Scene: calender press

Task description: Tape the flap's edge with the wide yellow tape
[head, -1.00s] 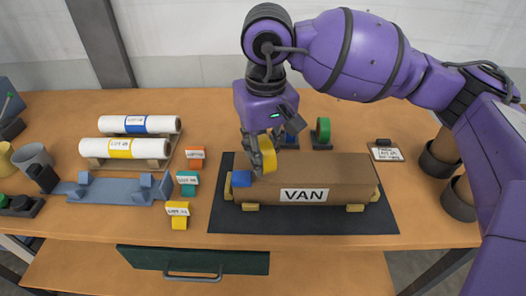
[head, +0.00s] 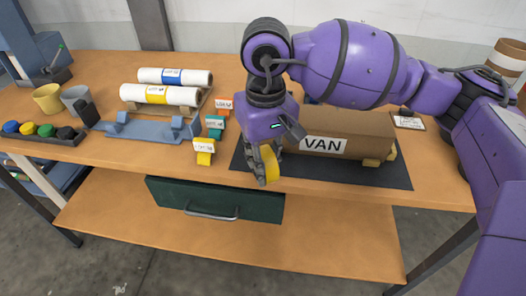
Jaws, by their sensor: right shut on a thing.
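My right gripper (head: 262,168) is shut on a roll of yellow tape (head: 271,162). It points down at the left front of the brown box (head: 365,146), over the dark mat's front edge. The box bears a white label reading VAN. The gripper hides the box's left end, and I cannot tell whether the tape touches it. The flap's edge cannot be made out. My left gripper is not in view.
The dark mat (head: 395,179) lies under the box. To the left are small labelled blocks, including a yellow one (head: 204,155), a blue rack (head: 147,132), white rolls (head: 160,95) and cups (head: 47,98). A green drawer (head: 215,200) is below the tabletop.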

